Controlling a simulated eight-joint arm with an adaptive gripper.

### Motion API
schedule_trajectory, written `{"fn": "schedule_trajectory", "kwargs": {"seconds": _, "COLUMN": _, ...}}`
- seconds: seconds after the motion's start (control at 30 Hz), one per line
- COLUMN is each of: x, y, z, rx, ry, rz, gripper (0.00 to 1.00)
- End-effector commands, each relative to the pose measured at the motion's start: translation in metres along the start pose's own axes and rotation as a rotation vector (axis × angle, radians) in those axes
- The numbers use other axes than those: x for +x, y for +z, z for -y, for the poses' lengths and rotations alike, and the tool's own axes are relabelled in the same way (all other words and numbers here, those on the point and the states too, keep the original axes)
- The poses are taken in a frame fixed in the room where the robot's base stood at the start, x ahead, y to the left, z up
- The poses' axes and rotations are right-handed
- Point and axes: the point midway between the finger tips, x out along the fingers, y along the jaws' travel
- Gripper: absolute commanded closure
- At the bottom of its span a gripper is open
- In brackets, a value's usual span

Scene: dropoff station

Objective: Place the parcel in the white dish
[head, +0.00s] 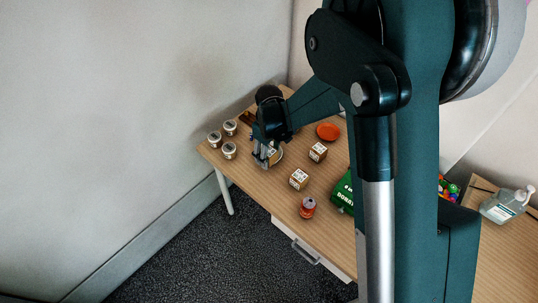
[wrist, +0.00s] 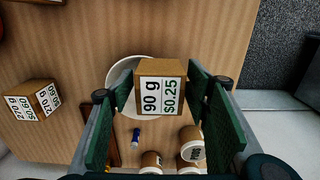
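The parcel (wrist: 161,88) is a small brown box with a white label reading 90 g and $0.25.
Two similar boxes (head: 318,152) (head: 299,179) stand to the right on the wooden table (head: 262,189). Several small jars (head: 230,150) stand left of my gripper.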

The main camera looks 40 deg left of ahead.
Motion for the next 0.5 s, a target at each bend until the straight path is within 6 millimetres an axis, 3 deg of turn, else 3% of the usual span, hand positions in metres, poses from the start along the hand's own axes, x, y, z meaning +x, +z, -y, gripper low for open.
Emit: {"fn": "schedule_trajectory", "kwargs": {"seconds": 0.5, "x": -0.0047, "y": 0.0, "z": 0.0, "rx": 0.0, "ry": 0.0, "rz": 0.0, "gripper": 0.52}}
